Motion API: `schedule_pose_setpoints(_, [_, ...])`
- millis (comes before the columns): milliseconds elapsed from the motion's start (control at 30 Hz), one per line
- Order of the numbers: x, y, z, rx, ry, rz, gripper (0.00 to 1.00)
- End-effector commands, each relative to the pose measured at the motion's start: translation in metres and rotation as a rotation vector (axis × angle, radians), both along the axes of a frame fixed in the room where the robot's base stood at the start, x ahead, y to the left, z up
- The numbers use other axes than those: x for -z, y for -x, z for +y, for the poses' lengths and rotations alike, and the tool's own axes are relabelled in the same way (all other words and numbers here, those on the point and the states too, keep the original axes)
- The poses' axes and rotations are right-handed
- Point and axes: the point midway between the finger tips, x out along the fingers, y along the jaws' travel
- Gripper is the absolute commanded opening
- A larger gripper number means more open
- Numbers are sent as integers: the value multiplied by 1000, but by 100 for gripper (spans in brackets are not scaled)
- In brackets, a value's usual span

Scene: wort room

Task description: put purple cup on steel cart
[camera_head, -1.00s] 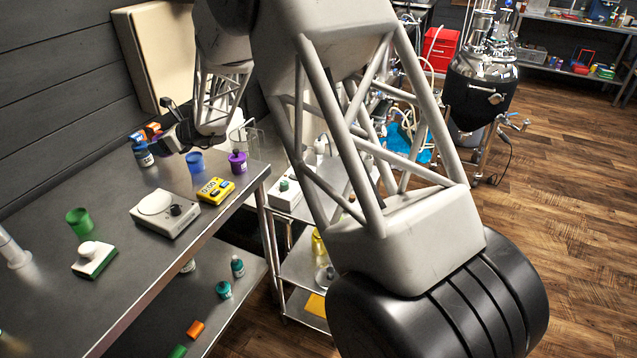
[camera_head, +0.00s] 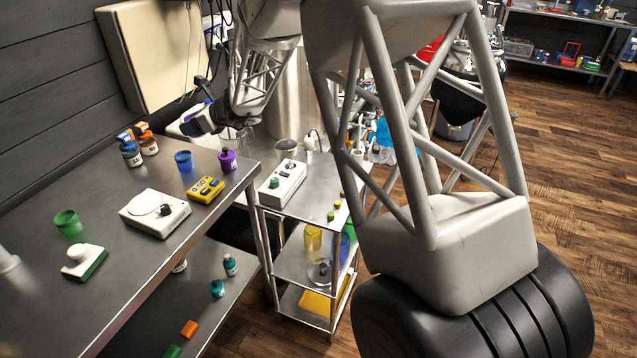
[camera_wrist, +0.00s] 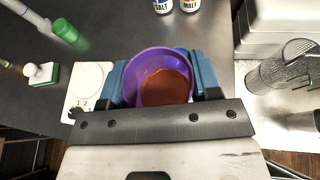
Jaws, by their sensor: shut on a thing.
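The purple cup (camera_wrist: 145,60) is between the blue-padded fingers of my gripper (camera_wrist: 158,80) in the wrist view, with something reddish-brown inside it. In the head view my gripper (camera_head: 200,120) is shut on the cup and raised near the far end of the workbench; only a small purple part shows there. The steel cart (camera_head: 318,204) stands to the right of the bench's end, with a white box device with knobs (camera_head: 283,184) and small items on its top. My gripper is to the left of and beyond the cart's top.
Metal vessels and glassware are near my gripper. The cart top has a bare strip right of the device.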

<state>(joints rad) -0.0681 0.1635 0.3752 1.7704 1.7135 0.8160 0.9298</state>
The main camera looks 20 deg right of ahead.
Motion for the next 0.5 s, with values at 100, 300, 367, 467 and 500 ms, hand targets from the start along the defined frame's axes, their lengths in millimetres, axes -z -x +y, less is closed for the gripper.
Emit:
schedule_pose_setpoints(100, [-1, 7, -34, 24, 0, 0, 32])
schedule_pose_setpoints(300, [-1, 21, -85, 61, 2, 0, 32])
schedule_pose_setpoints(367, [-1, 26, -100, 72, 1, 0, 32])
schedule_pose_setpoints(467, [-1, 35, -124, 90, 2, -1, 32])
schedule_pose_setpoints(500, [-1, 39, -134, 98, 2, -1, 32])
